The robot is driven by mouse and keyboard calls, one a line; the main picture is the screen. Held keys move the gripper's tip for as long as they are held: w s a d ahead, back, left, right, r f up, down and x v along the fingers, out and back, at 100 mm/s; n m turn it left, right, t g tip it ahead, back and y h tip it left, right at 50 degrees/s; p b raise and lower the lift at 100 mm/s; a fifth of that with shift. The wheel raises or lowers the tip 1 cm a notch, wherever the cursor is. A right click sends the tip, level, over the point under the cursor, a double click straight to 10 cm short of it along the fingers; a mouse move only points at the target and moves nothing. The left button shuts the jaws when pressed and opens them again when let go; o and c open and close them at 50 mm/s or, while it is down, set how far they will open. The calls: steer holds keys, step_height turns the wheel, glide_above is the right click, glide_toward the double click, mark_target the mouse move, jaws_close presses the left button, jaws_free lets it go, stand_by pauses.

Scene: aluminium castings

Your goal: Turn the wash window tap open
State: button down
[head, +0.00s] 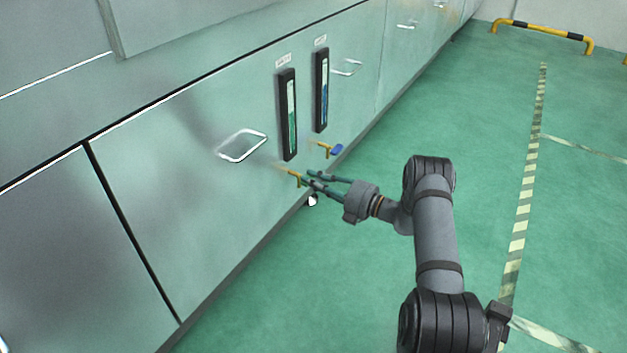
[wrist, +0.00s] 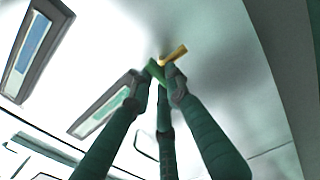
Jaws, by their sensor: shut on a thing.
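A brass tap (head: 297,178) sticks out of the pale cabinet front below the window with green liquid (head: 291,125). Its green handle (wrist: 155,70) is between my fingertips in the wrist view, beside the brass stem (wrist: 173,54). My gripper (head: 309,180) is shut on this green handle; its fingers hide part of it. A second brass tap with a blue handle (head: 336,149) sits to the right, below the window with blue liquid (head: 324,92), apart from my gripper. The small labels above both windows are too blurred to read.
Wire handles (head: 242,146) (head: 348,68) stick out of the cabinet front (head: 190,190) on both sides of the windows. A small white round thing (head: 312,201) is low by the cabinet's bottom edge. The green floor (head: 480,180) to the right is clear up to a striped line.

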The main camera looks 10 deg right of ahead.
steer(key=shift+s+a+f+n+p, duration=0.1)
steer(key=shift+n+p, duration=0.8)
steer(key=shift+n, duration=3.45)
steer(key=shift+f+n+p, duration=0.1)
steer(key=shift+n+p, duration=0.75)
steer(key=shift+n, duration=3.5)
steer(key=c, duration=1.7)
jaws_free()
steer(key=shift+o, duration=0.2)
